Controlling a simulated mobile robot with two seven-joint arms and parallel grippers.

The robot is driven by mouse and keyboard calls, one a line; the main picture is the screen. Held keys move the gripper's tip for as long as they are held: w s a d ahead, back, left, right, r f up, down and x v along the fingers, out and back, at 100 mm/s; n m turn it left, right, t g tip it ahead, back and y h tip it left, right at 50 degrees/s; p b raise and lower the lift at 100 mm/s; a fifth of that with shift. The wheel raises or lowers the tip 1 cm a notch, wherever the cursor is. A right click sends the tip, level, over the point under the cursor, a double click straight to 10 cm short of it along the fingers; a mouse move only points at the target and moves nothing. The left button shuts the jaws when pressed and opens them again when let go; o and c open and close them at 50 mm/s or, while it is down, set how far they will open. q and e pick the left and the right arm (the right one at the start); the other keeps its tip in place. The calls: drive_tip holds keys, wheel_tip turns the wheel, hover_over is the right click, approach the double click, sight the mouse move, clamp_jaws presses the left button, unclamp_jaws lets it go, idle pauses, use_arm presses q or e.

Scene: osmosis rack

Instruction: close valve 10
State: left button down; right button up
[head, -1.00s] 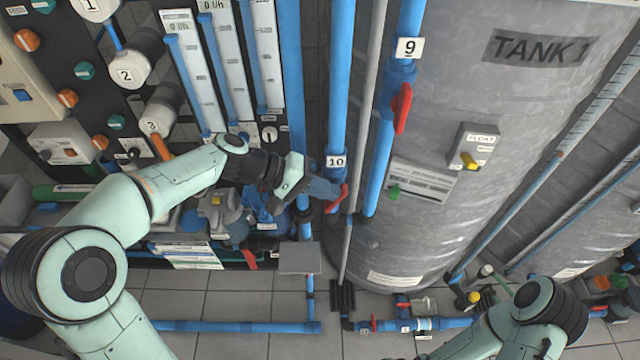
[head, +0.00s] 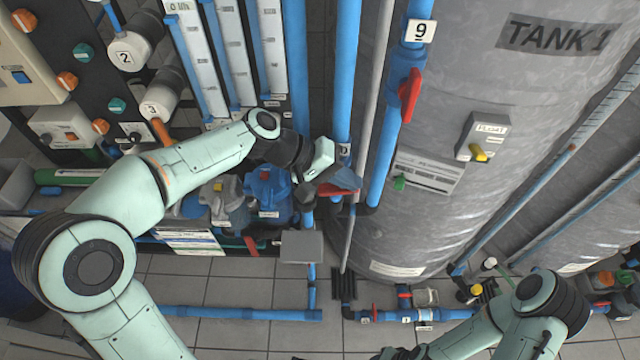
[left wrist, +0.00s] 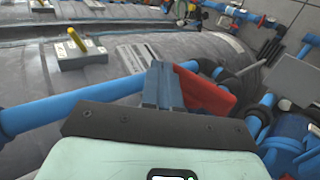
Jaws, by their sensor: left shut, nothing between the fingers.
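Valve 10 is on the blue vertical pipe left of tank 1, and its label is mostly hidden behind my left gripper. Its red handle (head: 340,191) shows just below the gripper, lying roughly across the pipe. In the left wrist view the red handle (left wrist: 207,94) sits right beside the fingers, on their right side. My left gripper (head: 344,179) is shut with nothing held; its blue-grey fingers (left wrist: 162,84) are together and appear to be against the handle. Exact contact cannot be told. Part of my right arm shows at the lower right, but its gripper is out of view.
Valve 9's red handle (head: 410,95) is above and to the right, along its pipe. Tank 1 (head: 500,110) fills the right side. A thin grey pipe (head: 372,100) runs close to the handle. A blue pump (head: 267,190) and a grey box (head: 301,246) are below left.

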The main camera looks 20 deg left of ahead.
use_arm(q)
drive_tip(key=shift+w+d+f, duration=0.1)
drive_tip(key=shift+d+f, duration=0.1)
drive_tip(key=shift+d, duration=0.1)
idle(0.5)
drive_tip(key=shift+r, duration=0.15)
